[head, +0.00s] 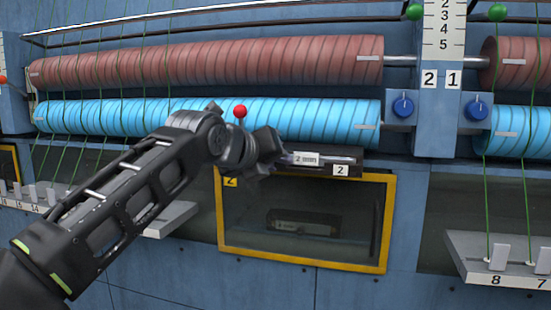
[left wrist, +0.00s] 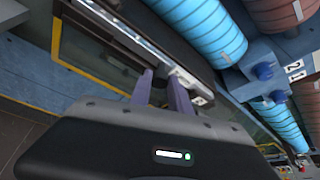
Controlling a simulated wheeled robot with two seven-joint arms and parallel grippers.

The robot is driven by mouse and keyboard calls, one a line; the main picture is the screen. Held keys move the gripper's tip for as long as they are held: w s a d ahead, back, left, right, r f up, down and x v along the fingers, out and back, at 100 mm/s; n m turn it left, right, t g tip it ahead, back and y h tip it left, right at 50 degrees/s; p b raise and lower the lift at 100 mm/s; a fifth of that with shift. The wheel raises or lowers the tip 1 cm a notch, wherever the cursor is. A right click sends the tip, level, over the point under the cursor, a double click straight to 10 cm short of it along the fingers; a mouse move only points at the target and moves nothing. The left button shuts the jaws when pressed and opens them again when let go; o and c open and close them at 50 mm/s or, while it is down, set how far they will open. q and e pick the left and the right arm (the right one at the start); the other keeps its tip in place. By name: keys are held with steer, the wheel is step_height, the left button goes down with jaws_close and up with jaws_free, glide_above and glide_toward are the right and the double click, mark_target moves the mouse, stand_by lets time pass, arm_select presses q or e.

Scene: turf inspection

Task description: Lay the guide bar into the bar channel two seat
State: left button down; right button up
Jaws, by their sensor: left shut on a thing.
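The guide bar (head: 306,158) is a slim grey bar with a small white label, seen to the right of my left gripper (head: 272,158). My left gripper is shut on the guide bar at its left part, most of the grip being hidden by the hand. The dark bar channel two seat (head: 318,169), marked with a white 2, runs along the ledge under the blue roll. The bar lies along the channel at its upper edge; I cannot tell whether it touches the bottom. In the left wrist view, my fingers (left wrist: 163,82) are at the channel. My right gripper is not in view.
A yellow-framed dark window (head: 305,254) marked 2 is below the channel. Blue (head: 300,118) and red-brown (head: 220,62) rolls run above it. A red ball knob (head: 240,111) is close to my wrist. Blue knobs (head: 403,106) stand to the right.

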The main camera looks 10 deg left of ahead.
arm_select(q)
steer(key=shift+f, duration=0.15)
steer(key=c, duration=1.1)
jaws_free()
steer(key=shift+c, duration=0.2)
steer(key=b+v, duration=0.2)
steer(key=v, duration=0.6)
steer(key=shift+w+n, duration=0.1)
steer(key=shift+n, duration=0.2)
